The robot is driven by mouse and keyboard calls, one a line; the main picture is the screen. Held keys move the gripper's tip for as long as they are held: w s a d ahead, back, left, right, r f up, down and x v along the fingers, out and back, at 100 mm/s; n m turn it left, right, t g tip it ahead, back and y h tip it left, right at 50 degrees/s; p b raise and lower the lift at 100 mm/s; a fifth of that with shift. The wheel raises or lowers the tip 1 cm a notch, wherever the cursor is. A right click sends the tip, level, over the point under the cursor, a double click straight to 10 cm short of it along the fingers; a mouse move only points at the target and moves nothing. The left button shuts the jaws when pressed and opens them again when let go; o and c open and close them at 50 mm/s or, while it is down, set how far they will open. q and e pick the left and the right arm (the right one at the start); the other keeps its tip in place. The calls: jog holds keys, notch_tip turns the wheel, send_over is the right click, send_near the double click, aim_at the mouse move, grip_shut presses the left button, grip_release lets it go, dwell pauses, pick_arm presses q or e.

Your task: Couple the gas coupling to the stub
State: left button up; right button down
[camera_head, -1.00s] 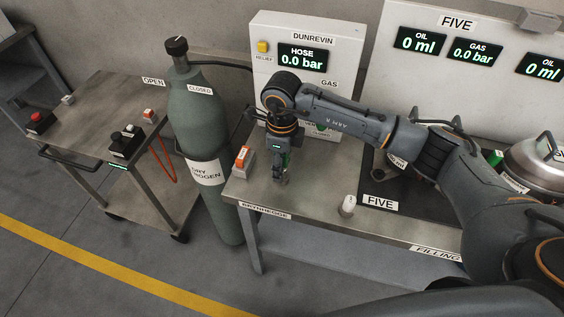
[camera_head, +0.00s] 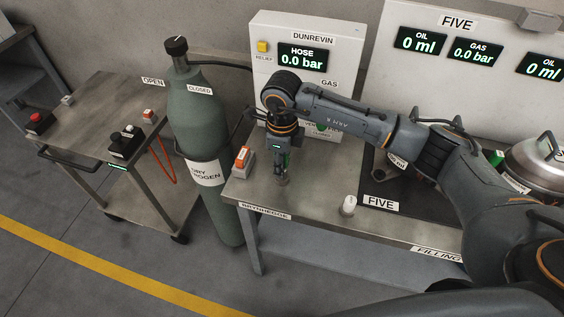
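My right gripper (camera_head: 281,178) points down, low over the left part of the steel bench (camera_head: 315,211). Its fingers are small and dark here, and I cannot tell whether they are open or shut or on something. A thin green piece (camera_head: 287,160) shows right beside the fingers; I cannot tell whether it is the gas coupling. A small white capped piece (camera_head: 348,206) stands upright on the bench, to the right of the gripper and apart from it. I cannot make out the stub for certain; my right arm covers part of the bench's back. My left gripper is not in view.
A hose panel (camera_head: 264,80) reading 0.0 bar stands behind my wrist. An orange-and-white box (camera_head: 243,158) sits left of the gripper. A green nitrogen cylinder (camera_head: 196,125) and a cart (camera_head: 87,95) stand left. A silver vessel (camera_head: 540,160) is at right.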

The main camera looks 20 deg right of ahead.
jog(key=shift+r, duration=0.15)
jog(key=shift+r+p, duration=1.35)
jog(key=shift+r, duration=1.5)
